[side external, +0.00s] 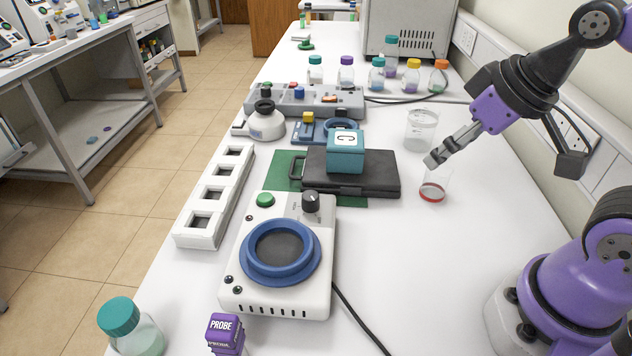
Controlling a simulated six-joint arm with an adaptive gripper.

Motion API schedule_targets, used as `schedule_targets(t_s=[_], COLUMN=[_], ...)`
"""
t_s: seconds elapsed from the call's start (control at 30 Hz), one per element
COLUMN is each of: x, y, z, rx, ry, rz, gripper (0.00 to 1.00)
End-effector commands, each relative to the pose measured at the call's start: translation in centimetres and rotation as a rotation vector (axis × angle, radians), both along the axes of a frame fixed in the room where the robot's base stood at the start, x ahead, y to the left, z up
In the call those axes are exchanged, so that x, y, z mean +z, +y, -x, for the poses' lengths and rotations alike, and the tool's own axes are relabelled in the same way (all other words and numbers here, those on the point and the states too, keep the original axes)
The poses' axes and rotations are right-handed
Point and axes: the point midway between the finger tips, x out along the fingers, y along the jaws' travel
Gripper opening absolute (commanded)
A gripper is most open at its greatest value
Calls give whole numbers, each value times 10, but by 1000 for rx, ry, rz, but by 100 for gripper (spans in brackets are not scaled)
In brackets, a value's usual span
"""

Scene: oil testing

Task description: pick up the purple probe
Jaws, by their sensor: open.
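The purple probe (226,333) stands at the bottom edge of the side view, with "PROBE" in white on its top and front. Its lower part is cut off by the picture edge. My gripper (437,158) is open and empty on the right side of the bench, just above a small clear beaker with a red base (432,193). It is far from the probe, up and to the right of it in the picture.
A white heater with a blue ring (240,285) stands between gripper and probe. A teal-capped bottle (150,338) is left of the probe. A teal block (345,153) rests on a black case (375,180). A white slotted rack (190,228) lies left. The bench's right front is mostly clear.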

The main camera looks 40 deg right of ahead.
Motion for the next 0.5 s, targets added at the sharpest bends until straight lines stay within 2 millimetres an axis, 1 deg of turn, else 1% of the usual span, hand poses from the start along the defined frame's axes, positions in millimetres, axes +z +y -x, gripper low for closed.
schedule_targets(t_s=[0.27,0.33,0.37,0.43,0.47,0.5], x=[0,2,2,5,6,7], y=[1,7,12,31,43,63], z=[0,-5,-8,-19,-25,-33], rx=[2,28,47,120,161,223], ry=[0,4,8,20,25,35], rz=[0,-1,-2,-3,-4,-3], gripper=[71,71,71,71,71,71])
